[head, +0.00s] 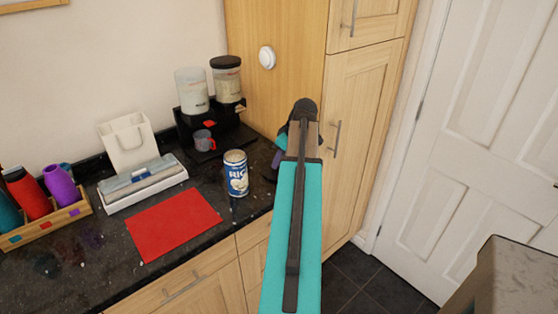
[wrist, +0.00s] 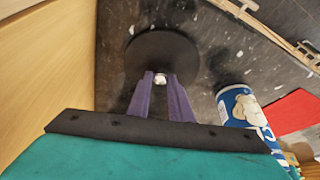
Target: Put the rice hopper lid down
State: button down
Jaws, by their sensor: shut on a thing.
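My gripper (wrist: 160,84) has its purple fingers closed on the pale knob of a round black lid (wrist: 162,52). The lid is over the dark counter at its right end, near the wooden panel. I cannot tell whether it touches the counter. The rice dispenser (head: 213,128) stands at the back with two clear hoppers. The left hopper (head: 193,92) shows no lid, and the right hopper (head: 228,86) has a black one.
A blue and white rice can (head: 236,174) stands left of my gripper. A tall cabinet (head: 362,130) bounds the right.

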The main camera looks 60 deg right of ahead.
jog(key=shift+f, duration=0.1)
jog(key=c, duration=1.6)
grip_release()
jog(key=shift+r, duration=0.2)
jog(key=shift+b+v, duration=1.05)
jog(key=shift+v, duration=4.9)
